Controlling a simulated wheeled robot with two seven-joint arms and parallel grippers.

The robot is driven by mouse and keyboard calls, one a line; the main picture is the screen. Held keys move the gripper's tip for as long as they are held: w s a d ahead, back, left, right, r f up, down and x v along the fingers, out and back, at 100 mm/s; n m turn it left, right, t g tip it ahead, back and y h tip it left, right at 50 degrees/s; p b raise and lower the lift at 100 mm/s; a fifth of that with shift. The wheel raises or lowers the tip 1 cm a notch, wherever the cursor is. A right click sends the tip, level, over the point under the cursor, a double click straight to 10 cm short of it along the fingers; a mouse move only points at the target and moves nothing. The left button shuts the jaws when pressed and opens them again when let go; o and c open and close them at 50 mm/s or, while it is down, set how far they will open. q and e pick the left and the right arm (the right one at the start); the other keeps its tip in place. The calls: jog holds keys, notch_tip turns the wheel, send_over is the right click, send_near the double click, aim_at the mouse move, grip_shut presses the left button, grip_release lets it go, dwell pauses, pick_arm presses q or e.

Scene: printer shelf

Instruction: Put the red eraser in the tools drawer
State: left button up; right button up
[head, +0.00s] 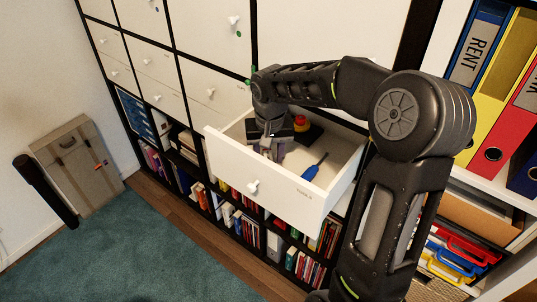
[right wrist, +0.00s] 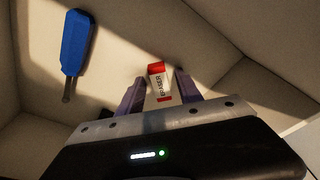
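The tools drawer (head: 236,160) is pulled open, with a white knob and a small label on its front. My right gripper (head: 273,150) points down inside it, near its left end. In the right wrist view the red and white eraser (right wrist: 158,82) lies between the two fingertips of my right gripper (right wrist: 158,88). The fingers stand apart, with a narrow gap showing on each side of the eraser. I cannot tell whether the eraser rests on the drawer floor. In the head view the gripper hides it. My left gripper is out of view.
A blue screwdriver (head: 314,168) lies on the drawer floor, also seen in the right wrist view (right wrist: 74,45). Bookshelves are below; binders (head: 490,110) stand at right. A tan case (head: 80,165) leans against the wall.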

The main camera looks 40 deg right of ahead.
jog(key=shift+r, duration=0.1)
notch_tip(320, 180, up, 12)
jog(key=s, duration=0.1)
jog(key=shift+s+a+b, duration=0.35)
jog(key=shift+a, duration=0.05)
dwell(0.7)
